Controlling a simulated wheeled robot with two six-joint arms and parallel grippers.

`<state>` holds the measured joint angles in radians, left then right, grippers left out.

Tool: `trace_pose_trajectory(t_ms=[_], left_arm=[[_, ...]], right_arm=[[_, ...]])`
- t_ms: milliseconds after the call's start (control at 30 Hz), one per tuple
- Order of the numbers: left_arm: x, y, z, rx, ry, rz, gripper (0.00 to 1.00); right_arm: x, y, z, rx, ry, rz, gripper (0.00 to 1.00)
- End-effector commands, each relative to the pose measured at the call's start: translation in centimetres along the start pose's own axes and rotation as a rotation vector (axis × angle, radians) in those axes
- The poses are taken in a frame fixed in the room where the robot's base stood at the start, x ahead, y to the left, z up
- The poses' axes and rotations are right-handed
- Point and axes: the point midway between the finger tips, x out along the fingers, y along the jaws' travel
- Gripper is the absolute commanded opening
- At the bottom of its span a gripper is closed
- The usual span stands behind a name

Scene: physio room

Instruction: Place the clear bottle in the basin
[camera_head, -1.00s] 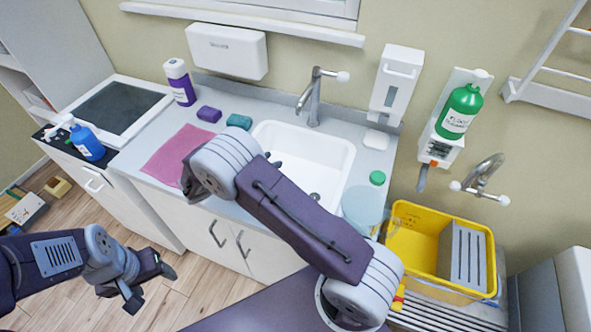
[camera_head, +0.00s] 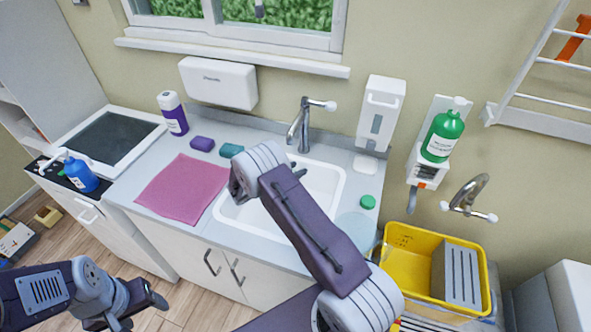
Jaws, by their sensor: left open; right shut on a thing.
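A clear, rounded bottle with a green cap (camera_head: 367,202) stands upright on the counter, right of the white sink basin (camera_head: 335,170); my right forearm covers part of its see-through body (camera_head: 354,229). My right arm reaches across the sink. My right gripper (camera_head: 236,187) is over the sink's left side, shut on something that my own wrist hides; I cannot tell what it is. My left gripper (camera_head: 141,312) is open and empty, low at the left, in front of the cabinets and away from the bottle.
A yellow tub (camera_head: 402,270) with a grey ribbed block (camera_head: 461,276) stands right of the counter. A pink cloth (camera_head: 180,188), purple block (camera_head: 202,143), teal block (camera_head: 231,150) and white-purple bottle (camera_head: 173,113) lie or stand left of the sink. A tap (camera_head: 303,125) rises behind it.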

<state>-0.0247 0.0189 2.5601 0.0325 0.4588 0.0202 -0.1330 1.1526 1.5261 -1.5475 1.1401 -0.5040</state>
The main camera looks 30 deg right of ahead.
Motion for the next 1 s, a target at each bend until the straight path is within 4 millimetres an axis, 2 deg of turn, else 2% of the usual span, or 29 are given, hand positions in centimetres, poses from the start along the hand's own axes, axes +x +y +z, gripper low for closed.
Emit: trace_pose_trajectory(t_ms=[367, 400, 467, 833, 1000], left_arm=[[0.4, 0.0, 0.0, 0.000, 0.000, 0.000, 0.63], [0.3, 0.0, 0.0, 0.000, 0.000, 0.000, 0.63], [0.3, 0.0, 0.0, 0.000, 0.000, 0.000, 0.63], [-0.3, 0.0, 0.0, 0.000, 0.000, 0.000, 0.63], [0.6, 0.0, 0.1, 0.000, 0.000, 0.000, 0.63]], right_arm=[[0.3, 0.0, -0.8, 0.002, -0.001, 0.001, 0.00], [0.3, 0.0, -0.7, 0.002, 0.000, 0.001, 0.42], [0.2, 0.0, -0.6, 0.002, 0.000, 0.000, 0.59], [-0.1, 0.1, -0.1, 0.002, -0.001, 0.001, 0.59], [-3.8, 0.2, -0.4, 0.002, -0.001, 0.007, 0.59]])
